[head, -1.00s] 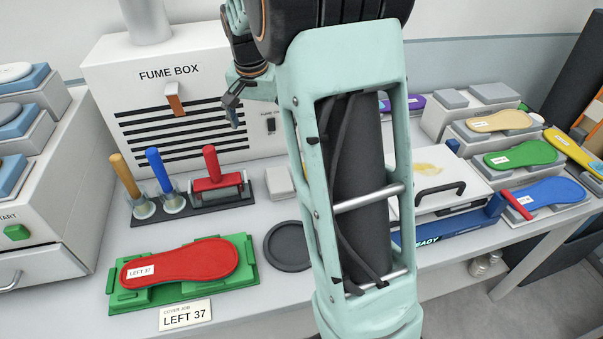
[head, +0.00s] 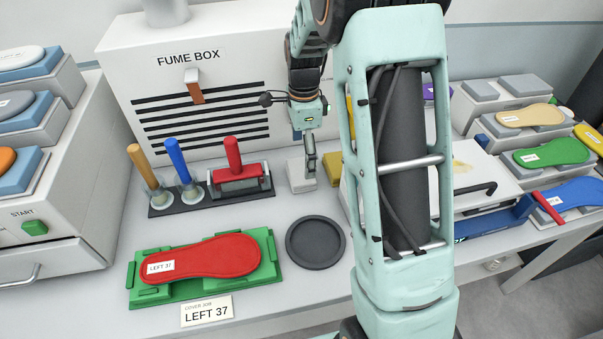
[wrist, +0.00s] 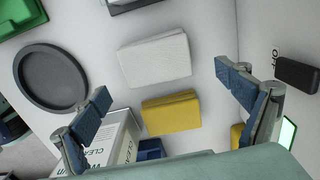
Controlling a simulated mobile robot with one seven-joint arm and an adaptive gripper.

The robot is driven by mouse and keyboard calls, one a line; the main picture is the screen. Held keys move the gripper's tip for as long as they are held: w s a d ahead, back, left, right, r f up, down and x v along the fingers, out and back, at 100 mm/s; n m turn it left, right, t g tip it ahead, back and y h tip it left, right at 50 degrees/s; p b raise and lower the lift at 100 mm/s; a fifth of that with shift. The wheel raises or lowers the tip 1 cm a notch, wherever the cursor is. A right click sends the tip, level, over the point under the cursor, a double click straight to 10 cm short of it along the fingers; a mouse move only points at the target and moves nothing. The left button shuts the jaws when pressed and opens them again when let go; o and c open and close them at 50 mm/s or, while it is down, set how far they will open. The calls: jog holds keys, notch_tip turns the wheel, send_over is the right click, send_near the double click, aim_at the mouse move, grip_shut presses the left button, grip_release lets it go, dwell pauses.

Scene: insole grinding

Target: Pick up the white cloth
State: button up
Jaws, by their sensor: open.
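The white cloth (wrist: 155,60) lies folded on the bench in the wrist view, just ahead of the fingertips. In the head view the white cloth (head: 301,175) is partly hidden behind my gripper, in front of the fume box. My gripper (head: 311,155) hangs above it, pointing down. A folded yellow cloth (wrist: 171,112) lies next to the white one and sits closer to the line between the fingers.
A dark round dish (head: 316,242) and the green fixture (head: 272,278) with a red insole (head: 215,257) are near the front. A rack with a red-handled roller (head: 233,160) stands left of the cloth. A white box (wrist: 115,135) is beside the left finger.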

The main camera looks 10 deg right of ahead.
aim_at(300, 170)
jog(key=f, duration=0.3)
jog(key=f+p, duration=0.1)
jog(key=shift+s+a+f, duration=0.3)
jog(key=shift+a+f, duration=0.1)
jog(key=shift+f, duration=0.4)
jog(key=c, duration=1.2)
jog(key=shift+c, duration=0.2)
